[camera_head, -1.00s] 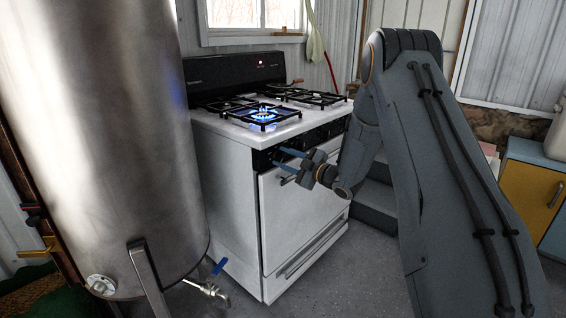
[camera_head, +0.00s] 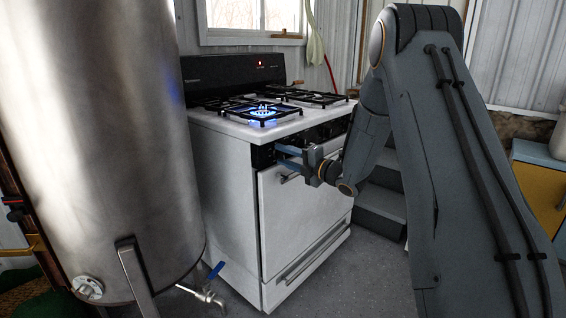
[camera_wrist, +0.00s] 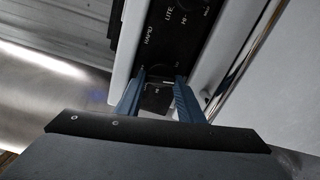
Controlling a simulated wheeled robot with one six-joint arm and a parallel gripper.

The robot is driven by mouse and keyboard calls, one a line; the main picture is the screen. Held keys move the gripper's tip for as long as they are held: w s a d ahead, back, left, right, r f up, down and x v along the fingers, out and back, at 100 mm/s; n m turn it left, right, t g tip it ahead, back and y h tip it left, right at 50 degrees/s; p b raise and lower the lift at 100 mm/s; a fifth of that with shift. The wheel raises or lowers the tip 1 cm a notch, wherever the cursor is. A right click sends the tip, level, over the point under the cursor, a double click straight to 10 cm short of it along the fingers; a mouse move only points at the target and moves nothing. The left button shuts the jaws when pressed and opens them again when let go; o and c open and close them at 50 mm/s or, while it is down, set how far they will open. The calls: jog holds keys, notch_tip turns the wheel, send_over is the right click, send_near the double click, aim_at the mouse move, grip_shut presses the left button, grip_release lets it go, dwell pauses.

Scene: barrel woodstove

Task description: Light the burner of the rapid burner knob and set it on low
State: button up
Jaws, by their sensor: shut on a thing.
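The white stove (camera_head: 222,205) stands in the middle of the head view. A blue flame (camera_head: 262,112) burns on its front left burner. My gripper (camera_head: 280,156) is at the black control panel on the stove's front, its blue fingers pointing at the panel's left end. In the wrist view my gripper (camera_wrist: 160,88) has its two fingers on either side of the rapid burner knob (camera_wrist: 155,98), shut on it. The panel (camera_wrist: 165,35) there shows the words RAPID, LITE and HI. The knob is partly hidden, and its exact setting cannot be read.
A large steel tank (camera_head: 100,140) with a blue-handled tap (camera_head: 208,285) stands close at the left of the stove. Dark steps (camera_head: 380,205) and a yellow cabinet (camera_head: 540,190) are at the right.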

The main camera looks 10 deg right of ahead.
jog(key=n+b, duration=0.4)
jog(key=shift+a+f+n, duration=0.15)
jog(key=shift+f+n, duration=0.15)
jog(key=shift+f, duration=0.05)
jog(key=n+b, duration=0.3)
dwell(0.4)
jog(key=o, duration=1.1)
jog(key=shift+r, duration=0.1)
jog(key=shift+c, duration=0.2)
jog(key=shift+d, duration=0.2)
